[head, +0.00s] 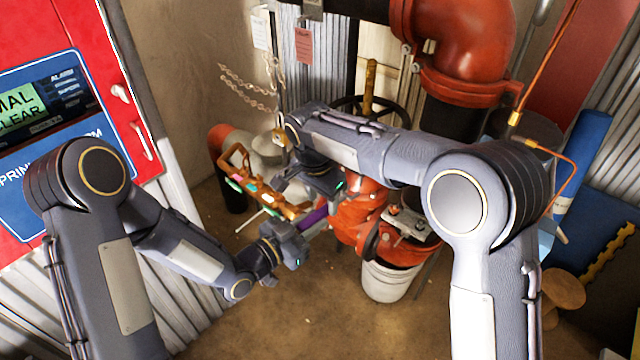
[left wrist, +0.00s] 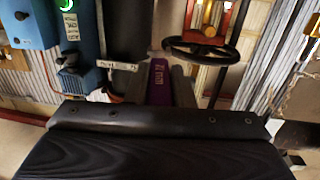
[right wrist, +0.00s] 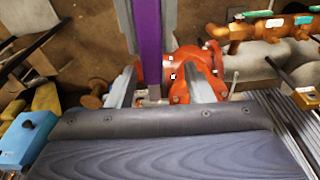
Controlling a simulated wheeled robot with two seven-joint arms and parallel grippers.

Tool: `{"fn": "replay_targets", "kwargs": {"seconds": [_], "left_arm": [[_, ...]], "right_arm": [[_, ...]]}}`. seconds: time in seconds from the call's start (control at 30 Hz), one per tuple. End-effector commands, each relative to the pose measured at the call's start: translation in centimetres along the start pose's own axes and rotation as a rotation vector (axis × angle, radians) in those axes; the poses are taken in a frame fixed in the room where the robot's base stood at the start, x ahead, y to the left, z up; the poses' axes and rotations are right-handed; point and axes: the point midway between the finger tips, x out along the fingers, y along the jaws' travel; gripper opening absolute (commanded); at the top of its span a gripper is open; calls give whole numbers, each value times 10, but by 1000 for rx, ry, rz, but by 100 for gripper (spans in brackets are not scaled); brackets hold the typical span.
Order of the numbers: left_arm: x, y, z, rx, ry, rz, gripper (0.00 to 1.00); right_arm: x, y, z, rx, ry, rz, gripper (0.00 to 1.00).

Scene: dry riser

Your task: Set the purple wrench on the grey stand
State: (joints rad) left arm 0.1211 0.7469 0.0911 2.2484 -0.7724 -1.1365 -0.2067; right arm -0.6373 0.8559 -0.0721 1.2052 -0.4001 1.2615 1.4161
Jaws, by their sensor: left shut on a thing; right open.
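The purple wrench (head: 313,218) is in the middle of the head view, partly hidden by my grippers. My left gripper (head: 298,236) is shut on it, and its purple handle (left wrist: 160,84) shows between the left fingers in the left wrist view. My right gripper (head: 328,190) is open, just above and right of the left one. In the right wrist view the purple strip (right wrist: 149,40) reaches down toward the gap between the right fingers; I cannot tell if they touch it. I cannot make out the grey stand for certain.
Red pipework (head: 468,45) with a dark handwheel (head: 385,108) stands behind. A brass-coloured manifold (head: 238,165) is left of the grippers. A white bucket (head: 390,283) stands below a grey plate with small fittings (head: 408,222). The red panel (head: 60,120) is at left. Front floor is clear.

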Motion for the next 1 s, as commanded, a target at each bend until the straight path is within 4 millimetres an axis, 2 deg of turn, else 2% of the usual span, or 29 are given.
{"fn": "replay_targets", "kwargs": {"seconds": [0.17,0.47,0.8,0.87,0.9,1.0], "left_arm": [[0,0,0,0,1,0,0],[0,0,0,0,1,0,0],[0,2,-1,0,2,6,0],[0,3,-1,0,2,9,0],[0,4,-1,0,2,10,27],[0,4,-1,0,2,11,40]], "right_arm": [[12,0,0,0,0,1,47],[13,0,0,0,0,-1,46],[12,-1,0,-1,1,-5,2],[12,-1,0,-1,1,-7,0],[12,-2,0,-1,1,-8,0],[12,-2,0,-1,1,-9,0]]}}
